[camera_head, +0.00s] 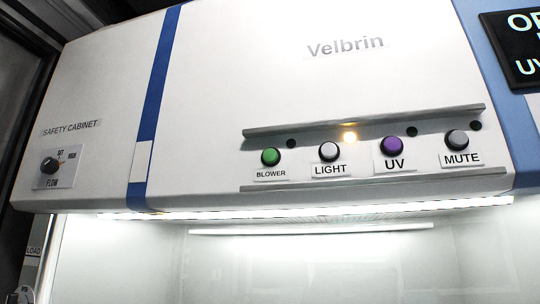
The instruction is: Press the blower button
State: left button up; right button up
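The green blower button (270,156) is at the left end of a row of round buttons on the white front of the safety cabinet (240,80). A label reading BLOWER sits just below it. The small indicator hole above and right of it is dark. Neither of my grippers shows in the head view, and nothing covers the button.
To the right are the white LIGHT button (329,151), the purple UV button (391,147) and the grey MUTE button (457,140). A lamp (349,137) glows near LIGHT. Narrow ledges run above and below the row. A FLOW knob (49,165) is at left.

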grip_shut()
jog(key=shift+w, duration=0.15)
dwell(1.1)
